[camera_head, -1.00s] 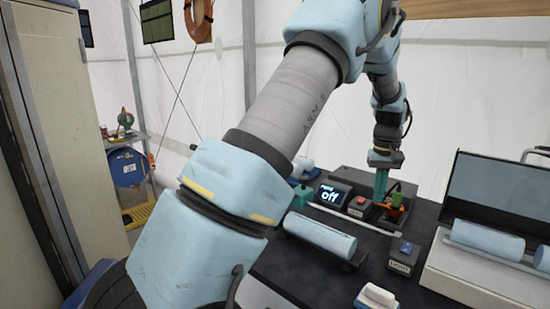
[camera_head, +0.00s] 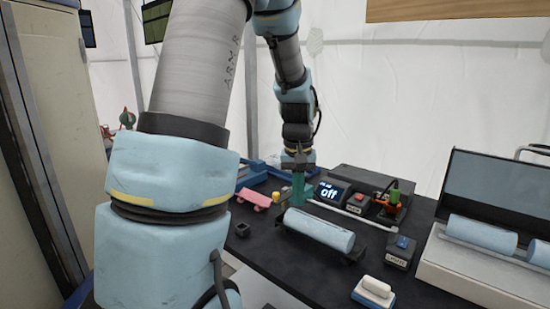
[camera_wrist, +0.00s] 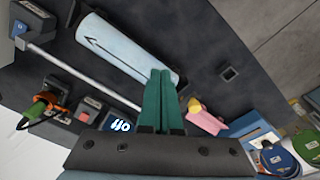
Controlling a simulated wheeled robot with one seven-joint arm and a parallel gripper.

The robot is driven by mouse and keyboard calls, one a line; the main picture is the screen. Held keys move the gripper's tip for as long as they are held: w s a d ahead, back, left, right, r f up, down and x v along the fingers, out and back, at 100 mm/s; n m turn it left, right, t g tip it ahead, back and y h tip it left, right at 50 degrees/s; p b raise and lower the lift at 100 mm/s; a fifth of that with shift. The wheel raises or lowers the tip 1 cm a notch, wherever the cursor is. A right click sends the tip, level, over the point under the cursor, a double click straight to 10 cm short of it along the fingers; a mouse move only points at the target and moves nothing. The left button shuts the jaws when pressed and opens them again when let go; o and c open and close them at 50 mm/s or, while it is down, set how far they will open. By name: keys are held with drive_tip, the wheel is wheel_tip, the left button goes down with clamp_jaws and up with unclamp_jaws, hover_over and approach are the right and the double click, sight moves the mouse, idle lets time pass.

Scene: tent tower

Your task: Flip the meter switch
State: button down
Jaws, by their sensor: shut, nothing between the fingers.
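The dark meter box (camera_head: 333,191) stands on the black table, its screen lit with "off". In the wrist view the meter screen (camera_wrist: 121,126) appears upside down, just left of my fingers. A small dark box with a red switch (camera_head: 358,201) stands right of the meter in the head view. The red-topped box (camera_wrist: 86,113) also shows in the wrist view. Its label is too small to read. My gripper (camera_head: 298,190) is shut and empty, its green fingers pointing down left of the meter. Whether the fingertips touch anything is not clear.
A light blue cylinder (camera_head: 319,228) lies in front of the meter, with a thin white rod (camera_head: 340,212) behind it. A blue-switch box (camera_head: 401,248) stands nearer. A pink block (camera_head: 254,198) lies left.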

drive_tip(key=s+a+f+t, duration=0.1)
drive_tip(key=s+a, duration=1)
drive_tip(key=a, duration=0.1)
drive_tip(key=shift+s+a, duration=0.25)
drive_tip(key=shift+a, duration=0.05)
